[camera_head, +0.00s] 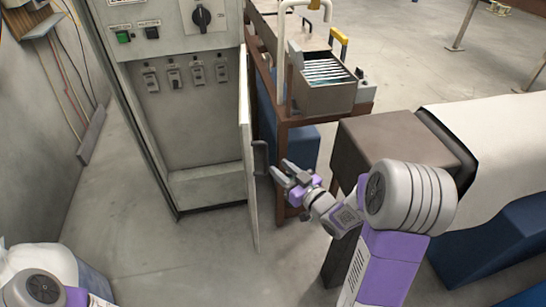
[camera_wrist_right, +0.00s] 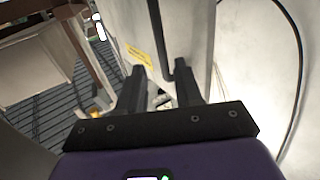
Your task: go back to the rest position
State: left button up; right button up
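My right gripper (camera_head: 281,168) is open, with its two fingers apart, just to the right of the cabinet door's edge. In the right wrist view the dark fingers (camera_wrist_right: 160,85) stand apart, and nothing is clamped between them. A black bar handle (camera_wrist_right: 156,30) on the pale door shows beyond and between the fingertips; I cannot tell whether they touch it. In the head view the handle (camera_head: 260,158) is on the door (camera_head: 248,150), which stands swung open. My left arm (camera_head: 42,290) shows only in part at the lower left; its gripper is out of view.
The grey cabinet (camera_head: 205,130) has several switches inside and a rotary knob (camera_head: 201,16) above. A brown bench (camera_head: 290,122) with a box of sheets (camera_head: 325,95) stands behind my right gripper. A dark block (camera_head: 375,140) is near my right arm. Bare floor (camera_head: 130,240) lies left of the door.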

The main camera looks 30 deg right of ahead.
jog(key=s+a+f+m+g+h+p, duration=0.1)
jog(key=a+f+m+g+p, duration=0.2)
jog(key=f, duration=0.6)
jog(key=s+a+f+g+h+p, duration=0.15)
jog(key=a+f+g, duration=0.3)
jog(key=f, duration=0.45)
jog(key=s+a+f+g+y+p, duration=0.1)
jog(key=s+a+f+g, duration=0.2)
jog(key=s+a, duration=0.1)
jog(key=s+a+f+m+g+y+p, duration=0.1)
jog(key=s+a+f+g, duration=0.2)
jog(key=s, duration=0.4)
jog(key=s+a+f+m+g+y+p, duration=0.1)
jog(key=s+a+f+g, duration=0.2)
jog(key=s, duration=0.3)
jog(key=shift+a+g+p, duration=0.35)
jog(key=shift+a, duration=0.55)
jog(key=shift+f, duration=0.1)
